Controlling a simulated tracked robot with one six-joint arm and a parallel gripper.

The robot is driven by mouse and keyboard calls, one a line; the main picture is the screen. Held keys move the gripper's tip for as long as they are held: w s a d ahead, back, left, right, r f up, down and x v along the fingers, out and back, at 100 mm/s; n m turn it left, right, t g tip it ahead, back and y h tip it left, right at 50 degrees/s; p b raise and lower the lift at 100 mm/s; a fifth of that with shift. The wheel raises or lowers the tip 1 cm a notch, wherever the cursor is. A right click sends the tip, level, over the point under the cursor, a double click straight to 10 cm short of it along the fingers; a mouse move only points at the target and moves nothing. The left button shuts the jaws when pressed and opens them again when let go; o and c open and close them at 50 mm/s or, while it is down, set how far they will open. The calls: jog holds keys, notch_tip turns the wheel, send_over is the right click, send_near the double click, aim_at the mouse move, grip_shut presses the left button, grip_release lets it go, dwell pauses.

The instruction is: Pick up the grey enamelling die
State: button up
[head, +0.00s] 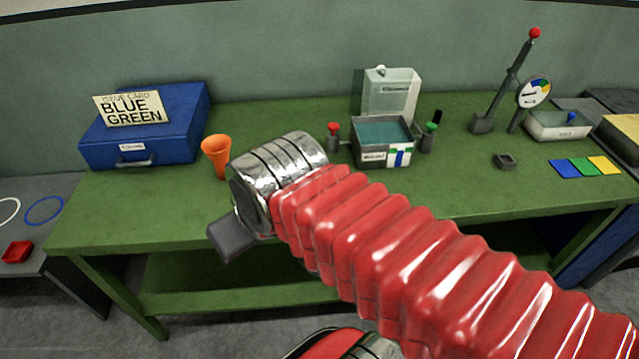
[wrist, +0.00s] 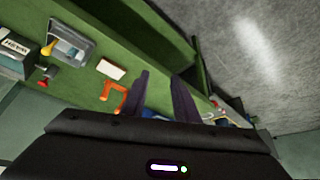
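A small dark grey square block with a hollow top (head: 505,160), which looks like the enamelling die, lies on the right part of the green bench. It is left of the coloured tiles. I cannot make it out in the wrist view. My gripper (head: 232,240) is at the front left of the bench, far from the block, with its dark end pointing down and left. In the wrist view, my gripper's two dark fingers (wrist: 162,92) stand apart with nothing between them.
The green bench (head: 110,215) holds a blue case (head: 180,130) with a card, an orange cone (head: 217,155), and a water tray (head: 384,158) between red and green knobs. A lever stand with dial (head: 534,92) and a white tray (head: 560,128) stand behind the block. Tiles (head: 584,167) lie right.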

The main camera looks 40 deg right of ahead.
jog(key=w+d+f+m+y, duration=0.6)
jog(key=d+f+m, duration=0.35)
jog(key=m, duration=0.95)
jog(key=s+d+f+m+t+h, duration=0.1)
jog(key=d+m+t, duration=0.3)
jog(key=d+m, duration=0.4)
jog(key=s+d+f+m+t+h, duration=0.2)
jog(key=d+m, duration=0.6)
jog(key=d, duration=0.6)
jog(key=shift+d+f+t+h, duration=0.3)
jog(key=shift+f+t+h, duration=0.6)
jog(key=shift+t+h, duration=0.15)
jog(key=shift+w, duration=0.15)
